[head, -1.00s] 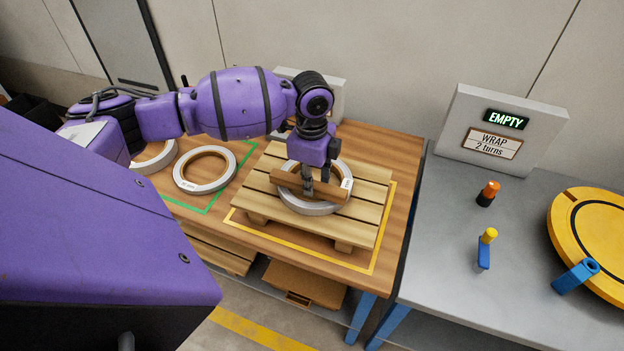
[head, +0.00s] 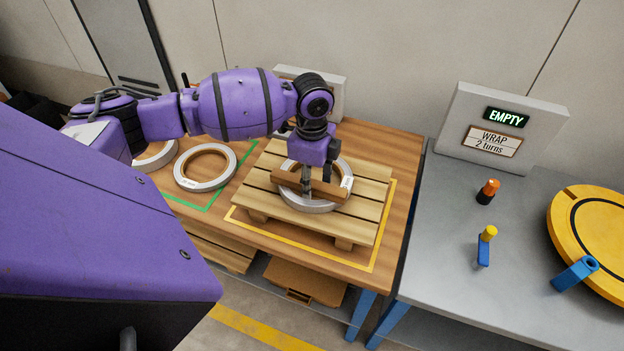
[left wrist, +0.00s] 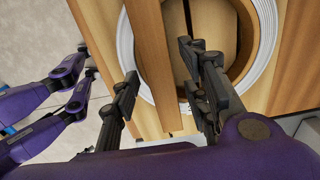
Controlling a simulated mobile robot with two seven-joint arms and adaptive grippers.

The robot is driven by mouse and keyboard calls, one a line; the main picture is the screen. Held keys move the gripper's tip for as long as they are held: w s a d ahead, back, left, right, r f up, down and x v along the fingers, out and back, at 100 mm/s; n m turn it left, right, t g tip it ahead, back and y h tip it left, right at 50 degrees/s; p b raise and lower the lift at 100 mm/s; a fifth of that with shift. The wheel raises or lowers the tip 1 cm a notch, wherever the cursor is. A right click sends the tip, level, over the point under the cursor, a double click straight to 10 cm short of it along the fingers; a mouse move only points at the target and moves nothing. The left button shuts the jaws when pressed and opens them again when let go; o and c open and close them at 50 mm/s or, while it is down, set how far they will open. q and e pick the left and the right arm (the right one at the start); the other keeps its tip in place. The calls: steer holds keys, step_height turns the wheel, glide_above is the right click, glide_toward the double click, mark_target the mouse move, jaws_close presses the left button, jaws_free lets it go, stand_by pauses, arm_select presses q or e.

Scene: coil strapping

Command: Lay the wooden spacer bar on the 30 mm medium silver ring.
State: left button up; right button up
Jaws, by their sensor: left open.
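The wooden spacer bar (head: 288,182) lies across the top of a silver ring (head: 304,206) with a white label, and spans its opening. This ring lies flat on the slatted wooden pallet (head: 262,190). My left gripper (head: 317,188) points down at the middle of the bar. In the left wrist view its open fingers (left wrist: 165,92) stand on either side of the bar (left wrist: 153,50), with a gap showing at each side. The ring (left wrist: 265,45) shows beneath the bar there. The ring's size marking is too small to read.
Another silver ring (head: 205,184) lies left of the pallet in a green outline, with a third partly hidden (head: 156,157) behind it. A grey table at right holds a yellow turntable (head: 590,235), an orange-topped peg (head: 487,192) and an "EMPTY" sign panel (head: 502,128).

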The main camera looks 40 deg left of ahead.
arm_select(q)
step_height(320, 180, up, 13)
steer(key=shift+p, duration=0.3)
